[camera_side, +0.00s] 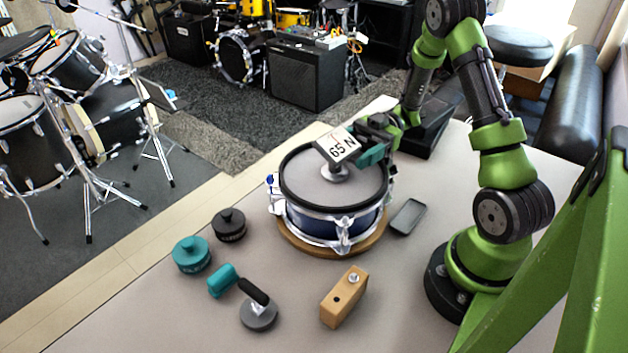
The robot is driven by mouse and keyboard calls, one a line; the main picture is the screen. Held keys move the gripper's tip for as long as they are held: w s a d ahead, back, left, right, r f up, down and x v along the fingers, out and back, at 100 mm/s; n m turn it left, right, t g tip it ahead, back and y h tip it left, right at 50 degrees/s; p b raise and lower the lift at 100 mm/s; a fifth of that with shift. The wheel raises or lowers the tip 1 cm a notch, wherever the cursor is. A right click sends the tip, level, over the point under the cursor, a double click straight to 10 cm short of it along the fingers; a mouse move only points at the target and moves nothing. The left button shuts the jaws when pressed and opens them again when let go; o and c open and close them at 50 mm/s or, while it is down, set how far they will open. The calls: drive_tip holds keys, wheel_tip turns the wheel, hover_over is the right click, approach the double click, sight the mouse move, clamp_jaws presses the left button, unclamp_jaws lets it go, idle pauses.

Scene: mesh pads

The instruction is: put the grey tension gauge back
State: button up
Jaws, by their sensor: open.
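The grey tension gauge (335,173) stands on the head of a blue snare drum (334,222). Its round foot rests near the middle of the head, and a tilted white plate reading "65 N" (343,147) sits above it. My gripper (372,155) is open at the right of the plate, close behind it and above the drum's right side. Part of the gauge is hidden by the plate, and I cannot tell whether the fingers touch it. A small dark grey tray (408,217) lies empty right of the drum.
The drum stands on a round wooden base (299,247).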

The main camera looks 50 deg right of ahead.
drive_tip(key=s+d, duration=0.2)
drive_tip(key=d, duration=1.2)
drive_tip(key=shift+f, duration=0.2)
drive_tip(key=o, duration=0.5)
drive_tip(key=shift+d, duration=0.35)
